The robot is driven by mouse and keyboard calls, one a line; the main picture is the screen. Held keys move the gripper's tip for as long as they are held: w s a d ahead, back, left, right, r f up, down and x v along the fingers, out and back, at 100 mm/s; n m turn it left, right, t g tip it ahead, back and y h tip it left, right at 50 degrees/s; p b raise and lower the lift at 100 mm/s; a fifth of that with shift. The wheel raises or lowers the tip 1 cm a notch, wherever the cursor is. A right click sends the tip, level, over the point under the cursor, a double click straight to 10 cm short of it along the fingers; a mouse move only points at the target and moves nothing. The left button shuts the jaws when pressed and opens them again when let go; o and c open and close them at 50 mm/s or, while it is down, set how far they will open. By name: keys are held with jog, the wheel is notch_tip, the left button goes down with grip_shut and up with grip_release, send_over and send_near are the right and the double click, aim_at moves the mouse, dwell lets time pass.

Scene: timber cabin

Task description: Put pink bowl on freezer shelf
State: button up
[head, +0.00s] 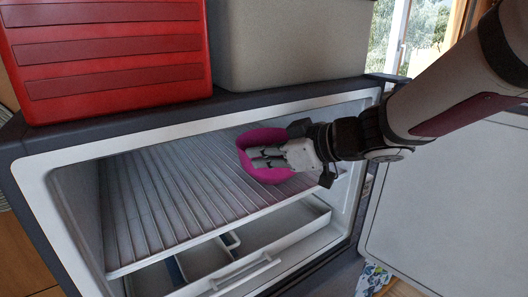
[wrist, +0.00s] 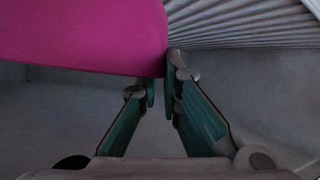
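The pink bowl (head: 264,174) is inside the open freezer, over the right part of the ribbed shelf (head: 165,195). My gripper (head: 262,158) reaches in from the right, its fingers across the bowl's opening. In the wrist view the bowl (wrist: 80,35) fills the upper left, and its edge meets the fingertips (wrist: 162,88), which are nearly together on it. The bowl looks tilted in the head view. I cannot tell whether its underside touches the shelf.
A white drawer (head: 270,240) with dividers lies below the shelf. The open freezer door (head: 450,205) stands at right. A red crate (head: 105,60) and a beige box (head: 290,45) sit on top of the freezer. The shelf's left part is clear.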

jog(key=shift+o, duration=1.1)
jog(key=shift+r, duration=0.15)
jog(key=p+v, duration=0.2)
jog(key=v, duration=1)
jog(key=shift+s, duration=0.1)
